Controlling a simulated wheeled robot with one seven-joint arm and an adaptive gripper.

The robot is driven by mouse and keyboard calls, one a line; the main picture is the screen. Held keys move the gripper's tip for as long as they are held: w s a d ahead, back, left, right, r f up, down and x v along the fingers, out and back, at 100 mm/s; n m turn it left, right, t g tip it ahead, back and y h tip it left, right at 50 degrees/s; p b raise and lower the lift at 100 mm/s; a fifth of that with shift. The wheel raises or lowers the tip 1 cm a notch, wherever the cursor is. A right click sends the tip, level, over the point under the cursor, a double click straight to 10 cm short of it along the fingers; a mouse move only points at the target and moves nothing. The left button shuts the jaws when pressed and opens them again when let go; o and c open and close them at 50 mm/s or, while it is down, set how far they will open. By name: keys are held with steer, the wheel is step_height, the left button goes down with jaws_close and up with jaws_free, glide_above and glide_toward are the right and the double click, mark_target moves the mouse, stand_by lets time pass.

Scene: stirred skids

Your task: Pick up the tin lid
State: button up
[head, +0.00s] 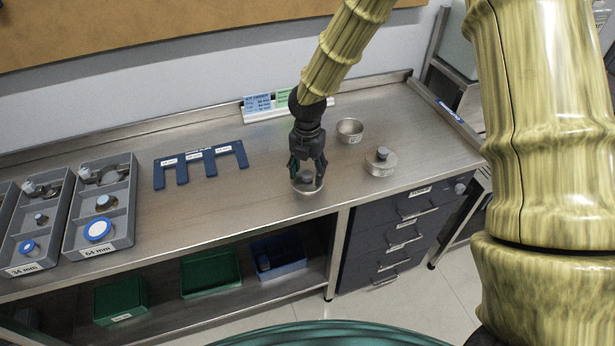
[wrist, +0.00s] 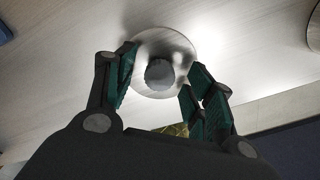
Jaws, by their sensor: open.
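A round metal lid (head: 309,188) with a grey knob lies near the front edge of the steel bench, under my gripper (head: 307,170). In the wrist view the pale disc (wrist: 146,42) and its grey knob (wrist: 159,75) show between the fingers of my gripper (wrist: 161,64). My gripper points down and is open, with one finger on each side of the knob and gaps to it. In the head view the fingers partly hide the lid. I cannot tell whether the fingertips touch the disc.
A similar round piece with a grey knob (head: 381,168) stands to the right, with an open metal bowl (head: 350,138) behind it. A blue slotted plate (head: 202,155) and grey compartment trays (head: 120,236) lie to the left. Bench between plate and gripper is clear.

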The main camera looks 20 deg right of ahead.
steer(key=shift+f, duration=0.15)
jaws_close()
stand_by(0.4)
